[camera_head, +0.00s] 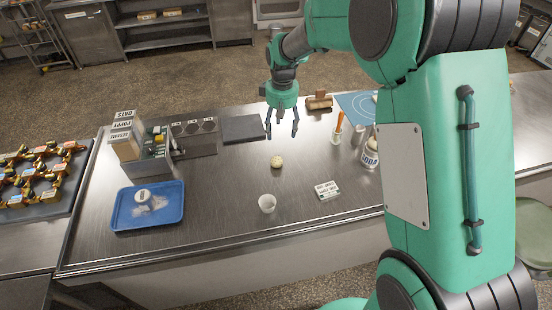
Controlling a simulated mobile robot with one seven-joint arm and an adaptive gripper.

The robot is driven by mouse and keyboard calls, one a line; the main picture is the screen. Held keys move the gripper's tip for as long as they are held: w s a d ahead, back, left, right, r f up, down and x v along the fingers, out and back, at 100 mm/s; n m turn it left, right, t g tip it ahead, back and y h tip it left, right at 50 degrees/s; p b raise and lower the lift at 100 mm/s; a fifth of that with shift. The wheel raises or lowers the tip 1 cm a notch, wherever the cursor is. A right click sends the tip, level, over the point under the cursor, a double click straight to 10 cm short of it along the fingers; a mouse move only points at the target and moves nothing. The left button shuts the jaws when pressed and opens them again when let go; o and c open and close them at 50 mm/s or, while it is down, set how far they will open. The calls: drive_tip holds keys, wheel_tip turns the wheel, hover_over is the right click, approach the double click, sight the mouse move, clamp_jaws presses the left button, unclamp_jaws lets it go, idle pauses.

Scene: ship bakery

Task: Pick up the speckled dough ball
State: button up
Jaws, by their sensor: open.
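The speckled dough ball (276,162) is a small, pale, round ball sitting on the steel counter near its middle. My gripper (282,132) points down over the counter, behind the dough ball in the picture. Its two dark fingers are spread apart with nothing between them. The gripper and the ball are apart. The speckles are too small to make out clearly.
A blue tray (120,218) lies left, below a grey caddy (150,170). A dark slab (243,129) lies behind. A soda tub (370,158) stands right.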

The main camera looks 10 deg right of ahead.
hover_over(277, 158)
wheel_tip(277, 158, down, 6)
drive_tip(key=shift+s+n+g, duration=0.1)
drive_tip(key=shift+n+g, duration=0.2)
drive_tip(key=shift+f, duration=0.15)
drive_tip(key=shift+f, duration=4.15)
drive_tip(key=shift+f, duration=0.1)
drive_tip(key=shift+f, duration=2.5)
